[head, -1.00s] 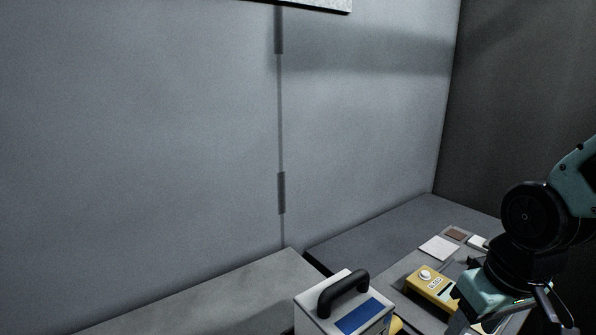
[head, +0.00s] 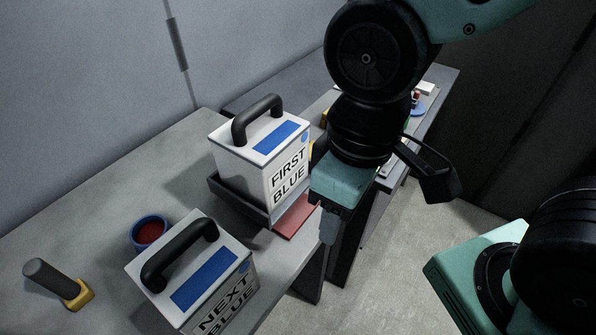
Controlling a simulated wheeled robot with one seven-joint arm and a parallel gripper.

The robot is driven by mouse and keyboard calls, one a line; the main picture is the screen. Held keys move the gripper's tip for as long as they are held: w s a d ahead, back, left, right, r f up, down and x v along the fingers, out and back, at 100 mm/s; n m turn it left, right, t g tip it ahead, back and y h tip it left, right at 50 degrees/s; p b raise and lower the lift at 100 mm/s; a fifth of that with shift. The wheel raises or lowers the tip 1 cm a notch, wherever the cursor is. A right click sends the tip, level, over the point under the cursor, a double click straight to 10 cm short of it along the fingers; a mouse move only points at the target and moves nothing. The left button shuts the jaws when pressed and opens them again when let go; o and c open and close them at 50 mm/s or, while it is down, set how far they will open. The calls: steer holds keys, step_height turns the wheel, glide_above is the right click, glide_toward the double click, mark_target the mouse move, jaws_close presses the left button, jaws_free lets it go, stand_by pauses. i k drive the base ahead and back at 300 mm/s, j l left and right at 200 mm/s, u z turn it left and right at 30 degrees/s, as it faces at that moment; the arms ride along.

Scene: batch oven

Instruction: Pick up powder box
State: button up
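A white powder box (head: 235,176) with a black handle, a blue patch on top and a FIRST BLUE label stands upright in a dark tray (head: 228,198) on the grey bench. A second, similar white box (head: 156,283) stands nearer, at the lower middle; the lower line of its label reads BLUE. My gripper (head: 328,228) points down just right of the FIRST BLUE box, near the bench edge, apart from both handles. Its fingers are seen edge-on and partly hidden, so I cannot tell the opening. I see nothing held.
A blue bowl (head: 149,232) with red contents sits left of the boxes. A dark-handled tool with a yellow base (head: 77,296) lies at far left. A red mat (head: 297,216) lies beside the tray. Another bench with small items runs behind my arm.

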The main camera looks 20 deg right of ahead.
mark_target(261, 155)
steer(key=j+z, duration=0.2)
steer(key=z, duration=0.15)
steer(key=k+j+z, duration=0.15)
steer(key=z, duration=0.2)
steer(key=k+j+z, duration=0.1)
steer(key=z, duration=0.25)
steer(key=j, duration=0.1)
